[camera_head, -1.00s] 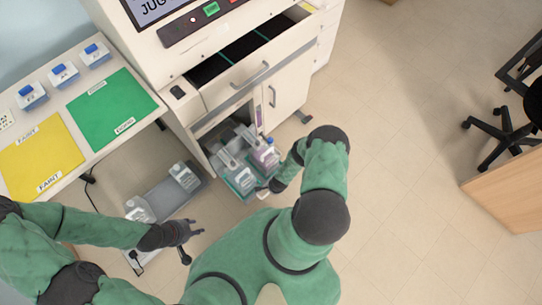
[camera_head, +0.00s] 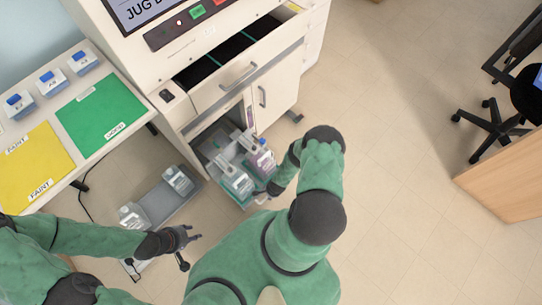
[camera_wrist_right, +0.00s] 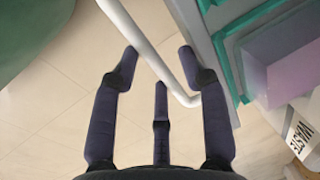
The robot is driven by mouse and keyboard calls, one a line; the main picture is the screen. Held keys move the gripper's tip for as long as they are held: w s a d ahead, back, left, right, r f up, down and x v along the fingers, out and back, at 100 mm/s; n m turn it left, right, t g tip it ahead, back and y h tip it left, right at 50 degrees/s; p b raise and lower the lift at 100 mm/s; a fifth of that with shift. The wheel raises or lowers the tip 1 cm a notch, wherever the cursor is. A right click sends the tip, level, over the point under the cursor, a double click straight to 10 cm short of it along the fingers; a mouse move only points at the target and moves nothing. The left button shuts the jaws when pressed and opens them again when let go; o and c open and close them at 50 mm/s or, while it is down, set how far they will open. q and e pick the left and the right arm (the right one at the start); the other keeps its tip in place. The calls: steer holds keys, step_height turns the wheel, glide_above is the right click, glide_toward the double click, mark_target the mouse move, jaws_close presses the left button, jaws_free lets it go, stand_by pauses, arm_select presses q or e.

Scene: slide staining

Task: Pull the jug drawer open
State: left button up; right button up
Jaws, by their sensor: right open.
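The jug drawer (camera_head: 245,203) is a teal-edged tray low in the white cabinet. It stands pulled out and holds jugs, including a clear one (camera_head: 236,182) and a pinkish one (camera_head: 261,160). In the right wrist view, its white bar handle (camera_wrist_right: 140,42) crosses between the fingers of my right gripper (camera_wrist_right: 158,70). Those fingers are spread, and I cannot tell whether they touch the bar. In the head view, my right gripper is at the drawer's front, mostly hidden by my arm. My left gripper (camera_head: 190,249) is open and empty, left of the drawer.
A grey floor tray (camera_head: 160,207) with clear jugs lies left of the drawer. The upper drawer (camera_head: 250,82) stands open above. A table with yellow (camera_head: 35,165) and green (camera_head: 98,112) mats is at left. Floor at right is clear up to a chair (camera_head: 500,130).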

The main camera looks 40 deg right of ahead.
steer(key=shift+r, duration=0.1)
steer(key=shift+r, duration=0.6)
step_height(320, 180, up, 10)
steer(key=s, duration=0.2)
steer(key=shift+s+r, duration=0.15)
stand_by(0.5)
steer(key=shift+r, duration=0.1)
